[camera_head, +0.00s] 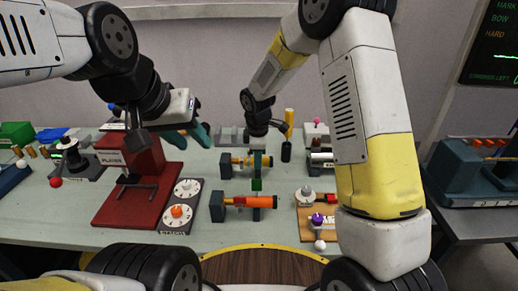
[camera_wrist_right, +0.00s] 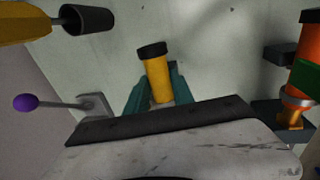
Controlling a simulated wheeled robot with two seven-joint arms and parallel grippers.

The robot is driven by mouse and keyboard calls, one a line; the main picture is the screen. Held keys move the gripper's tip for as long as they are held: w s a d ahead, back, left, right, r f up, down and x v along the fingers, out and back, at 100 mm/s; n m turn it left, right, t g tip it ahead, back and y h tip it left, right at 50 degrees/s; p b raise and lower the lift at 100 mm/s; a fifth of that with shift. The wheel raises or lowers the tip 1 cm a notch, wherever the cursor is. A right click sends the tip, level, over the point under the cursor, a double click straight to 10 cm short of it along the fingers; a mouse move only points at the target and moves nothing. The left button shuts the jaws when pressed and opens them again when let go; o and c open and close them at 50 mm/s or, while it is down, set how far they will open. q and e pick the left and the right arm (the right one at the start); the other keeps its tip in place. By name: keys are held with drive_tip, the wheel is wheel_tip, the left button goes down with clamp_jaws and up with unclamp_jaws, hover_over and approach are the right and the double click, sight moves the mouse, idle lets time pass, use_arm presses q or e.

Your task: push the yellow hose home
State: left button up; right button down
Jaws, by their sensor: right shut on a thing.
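The yellow hose (camera_head: 238,161) lies level on the bench, its left end at a grey-blue block (camera_head: 226,167). In the right wrist view the yellow hose (camera_wrist_right: 157,78) has a black end cap and sits between the teal fingers. My right gripper (camera_head: 257,160) is shut on it, coming down from above; the wrist view also shows the right gripper (camera_wrist_right: 160,92). The hose's other end is hidden there by the gripper body, so I cannot tell how deeply it is seated. My left gripper (camera_head: 190,137) is open and empty, in the air left of the hose.
An orange hose (camera_head: 250,201) in a similar mount with a green block (camera_head: 257,185) lies in front. A red stand (camera_head: 140,185) and a dial board (camera_head: 180,205) are left. A yellow-and-black upright handle (camera_head: 288,118) stands behind right. A wooden board (camera_head: 315,228) lies front right.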

sight(249, 158)
idle(0.9)
drive_tip(key=shift+a, duration=1.45)
drive_tip(key=c, duration=1.1)
unclamp_jaws()
drive_tip(key=shift+a, duration=0.1)
wheel_tip(249, 158, up, 8)
drive_tip(key=s, duration=0.1)
drive_tip(key=shift+s+f, duration=0.15)
drive_tip(key=shift+s, duration=0.05)
